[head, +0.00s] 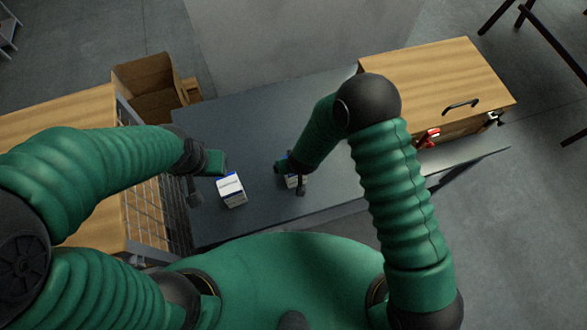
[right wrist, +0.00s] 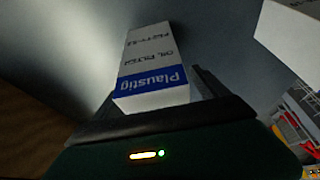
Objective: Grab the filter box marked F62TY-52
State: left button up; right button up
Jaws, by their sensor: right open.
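A white filter box with a blue band (right wrist: 153,62) stands before my right gripper (right wrist: 165,100) in the right wrist view. Its upside-down label reads Plaustig, oil filter, and a small code that looks like F62TY-52. A dark finger is beside its right side. In the head view my right gripper (head: 290,178) is open around or just above this box, mostly hidden by the arm. A second white and blue box (head: 231,190) stands to the left on the dark table. My left gripper (head: 205,178) is beside it, its fingers apart; contact is unclear.
The dark table (head: 250,125) is clear behind the boxes. A wooden box with a black handle (head: 440,80) and red clamp (head: 430,138) is at right. A wire rack (head: 150,215) and cardboard box (head: 150,85) are at left.

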jog(key=shift+s+d+r, duration=0.1)
jog(key=shift+d, duration=0.2)
jog(key=c, duration=1.2)
jog(key=shift+a, duration=0.1)
grip_shut()
jog(key=shift+r, duration=0.1)
